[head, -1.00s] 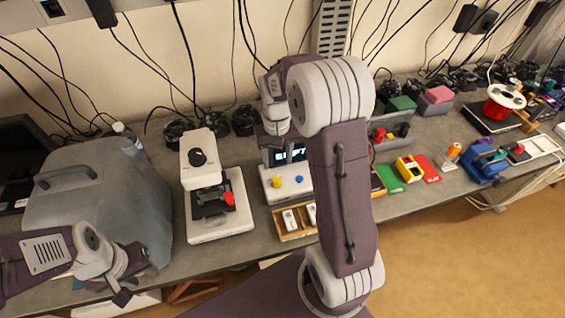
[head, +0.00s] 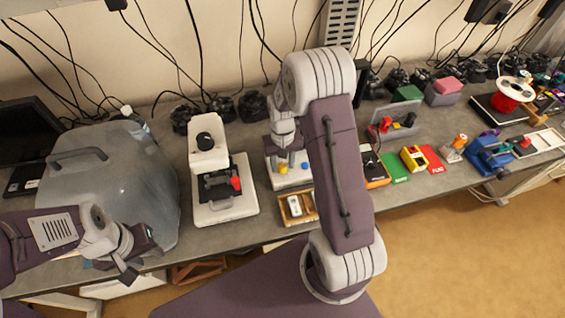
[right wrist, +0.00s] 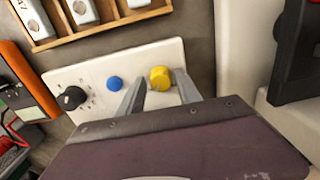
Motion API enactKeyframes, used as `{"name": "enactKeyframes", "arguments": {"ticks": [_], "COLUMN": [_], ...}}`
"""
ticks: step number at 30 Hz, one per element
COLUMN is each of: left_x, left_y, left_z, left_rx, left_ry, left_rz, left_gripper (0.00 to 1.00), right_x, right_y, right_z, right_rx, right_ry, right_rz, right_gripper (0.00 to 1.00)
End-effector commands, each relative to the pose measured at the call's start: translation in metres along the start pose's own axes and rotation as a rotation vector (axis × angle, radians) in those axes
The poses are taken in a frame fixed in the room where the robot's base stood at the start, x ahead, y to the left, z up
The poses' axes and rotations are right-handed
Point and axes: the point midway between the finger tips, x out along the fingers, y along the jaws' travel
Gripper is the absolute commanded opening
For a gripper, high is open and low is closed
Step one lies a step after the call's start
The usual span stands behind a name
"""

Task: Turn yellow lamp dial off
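The yellow dial (right wrist: 160,78) sits on a white panel (right wrist: 65,80), next to a blue button (right wrist: 115,83) and a black knob (right wrist: 72,97) with markings around it. My right gripper (right wrist: 161,92) is open, its two grey fingers on either side of the yellow dial, close to the panel; I cannot tell whether they touch it. In the head view the yellow dial (head: 283,168) and blue button (head: 305,167) show below my right wrist, and my arm hides most of the device. My left gripper (head: 130,262) hangs at the lower left, away from the device.
A wooden tray (head: 285,210) with white pieces lies in front of the panel. A white microscope-like stand (head: 226,205) is to its left, beside a big grey container (head: 110,190). An orange meter (head: 375,170) and green and red mats lie right.

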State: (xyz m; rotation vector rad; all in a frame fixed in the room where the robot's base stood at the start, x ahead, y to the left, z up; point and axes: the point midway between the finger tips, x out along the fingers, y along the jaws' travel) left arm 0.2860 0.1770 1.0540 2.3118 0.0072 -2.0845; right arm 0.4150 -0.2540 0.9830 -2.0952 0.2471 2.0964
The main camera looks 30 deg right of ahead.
Motion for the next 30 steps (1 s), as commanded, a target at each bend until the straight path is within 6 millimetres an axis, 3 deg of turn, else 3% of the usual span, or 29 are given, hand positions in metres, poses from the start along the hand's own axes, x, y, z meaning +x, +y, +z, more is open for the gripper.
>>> {"name": "enactKeyframes", "arguments": {"ticks": [1,3,4,17,30], "left_x": [0.0,0.0,0.0,-0.003,-0.013], "left_y": [0.0,0.0,0.0,0.0,0.0], "left_z": [0.0,0.0,0.0,0.0,-0.001], "left_rx": [0.0,0.0,0.0,0.0,0.0], "left_ry": [0.0,0.0,0.0,0.0,0.0], "left_rz": [0.0,0.0,0.0,0.0,0.0], "left_gripper": [0.36,0.36,0.36,0.36,0.36], "right_x": [0.0,0.0,0.0,-0.002,-0.003], "right_y": [0.0,0.0,0.0,0.0,0.0], "right_z": [0.0,0.0,0.0,0.0,-0.001], "right_rx": [0.0,0.0,0.0,-0.084,-0.465], "right_ry": [0.0,0.0,0.0,0.0,0.002], "right_rz": [0.0,0.0,0.0,0.0,0.001], "right_gripper": [0.23,0.04,0.0,0.0,0.0]}}
